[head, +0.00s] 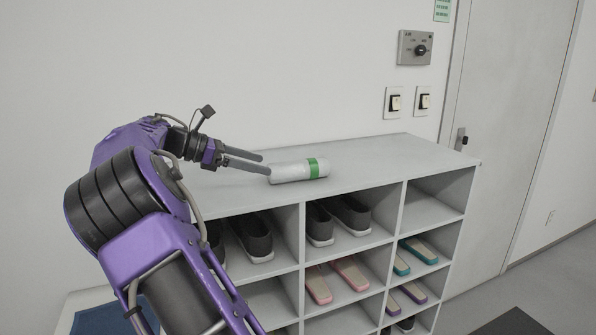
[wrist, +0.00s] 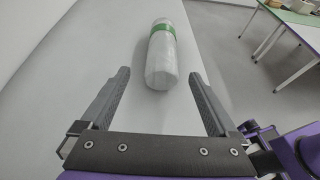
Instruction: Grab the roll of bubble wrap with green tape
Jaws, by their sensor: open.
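The roll of bubble wrap (head: 292,172) lies on its side on top of the grey shoe shelf. It is whitish, with a green tape band (head: 318,168) near its right end. My gripper (head: 266,163) is at the roll's left end, with its fingers pointing towards it. In the wrist view the roll (wrist: 160,60) lies ahead, lengthwise, with its near end between the lines of the open fingers (wrist: 160,75). The green band (wrist: 161,32) is near the roll's far end. The fingers are apart and hold nothing.
The shelf top (head: 410,155) is clear to the right of the roll. A white wall stands behind it. The cubbies below hold dark shoes (head: 350,215) and coloured slippers (head: 350,272). A door (head: 505,130) is at the right. Tables (wrist: 292,32) show beyond in the wrist view.

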